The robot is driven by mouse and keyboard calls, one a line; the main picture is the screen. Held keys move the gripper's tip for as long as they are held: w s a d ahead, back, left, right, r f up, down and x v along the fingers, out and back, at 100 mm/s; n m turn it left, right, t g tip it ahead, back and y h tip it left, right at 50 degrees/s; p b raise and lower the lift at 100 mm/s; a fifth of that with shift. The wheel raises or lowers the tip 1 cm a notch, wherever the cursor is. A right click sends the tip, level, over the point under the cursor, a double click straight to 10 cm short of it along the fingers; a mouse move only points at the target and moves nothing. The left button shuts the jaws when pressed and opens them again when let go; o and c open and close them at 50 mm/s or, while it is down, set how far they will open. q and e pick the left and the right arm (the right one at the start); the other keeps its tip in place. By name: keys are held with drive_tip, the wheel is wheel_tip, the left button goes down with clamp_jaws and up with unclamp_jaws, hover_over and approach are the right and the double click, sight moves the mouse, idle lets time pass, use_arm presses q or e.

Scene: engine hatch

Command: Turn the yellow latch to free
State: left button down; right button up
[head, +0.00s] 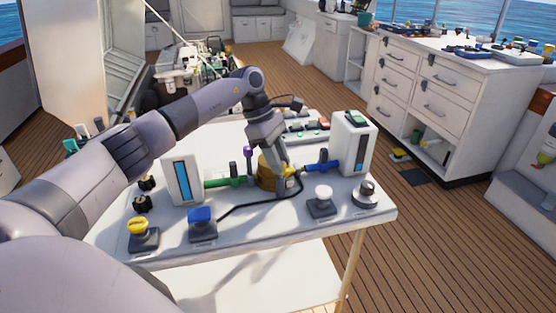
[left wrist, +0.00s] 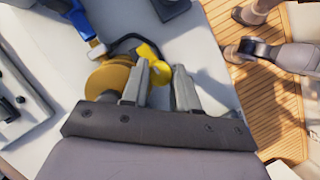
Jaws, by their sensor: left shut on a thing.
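The yellow latch (left wrist: 150,52) shows in the left wrist view at the side of a round brass-coloured body (left wrist: 108,78). In the head view this brass body (head: 266,177) sits mid-table between a green and a blue connector. My left gripper (head: 284,188) comes down over its right side. In the left wrist view the fingers of my left gripper (left wrist: 163,88) are shut on the yellow latch, which is partly hidden by the near finger. My right gripper is not in view.
A blue-panelled box (head: 183,180) with the green connector (head: 225,182) stands left. Another box (head: 353,143) with the blue connector (head: 320,167) stands right. A yellow button (head: 138,226), blue button (head: 202,216), white button (head: 323,192) and silver knob (head: 367,190) line the front. A black cable crosses between.

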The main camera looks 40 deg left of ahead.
use_arm(q)
drive_tip(key=shift+m, duration=0.6)
drive_tip(key=c, duration=0.9)
unclamp_jaws()
drive_tip(key=shift+o, duration=0.2)
drive_tip(key=shift+a+r, duration=0.1)
drive_tip(key=shift+r, duration=0.05)
drive_tip(key=v, duration=0.7)
drive_tip(key=shift+w, duration=0.2)
